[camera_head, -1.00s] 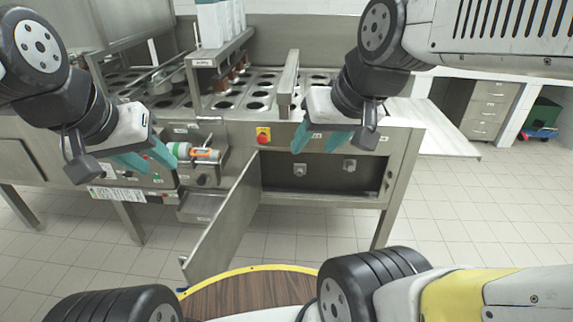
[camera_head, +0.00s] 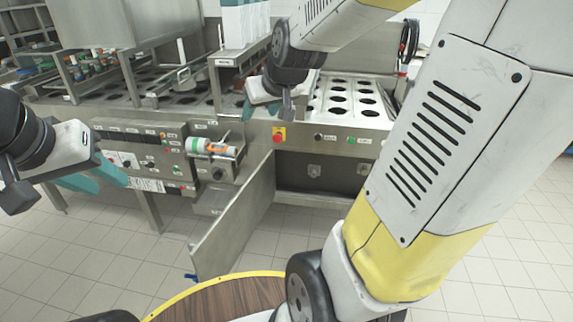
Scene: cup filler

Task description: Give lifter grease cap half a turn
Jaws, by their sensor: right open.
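The cup filler (camera_head: 225,135) stands ahead with its lower front door (camera_head: 235,222) swung open. Two small grey fittings, left (camera_head: 314,171) and right (camera_head: 363,168), sit on the back wall of the open compartment. I cannot tell whether either carries the lifter grease cap; they are too small. My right gripper (camera_head: 261,110) is open and empty, above and left of the compartment, near the red button. My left gripper (camera_head: 97,180) has its teal fingers apart, is empty, and hangs in front of the control panel at the left.
A red emergency button (camera_head: 279,135) on a yellow plate is on the front face. A green-and-white roll (camera_head: 198,146) and an orange part (camera_head: 219,150) sit beside the panel (camera_head: 140,155). The open door sticks out toward me. My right arm covers much of the right side.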

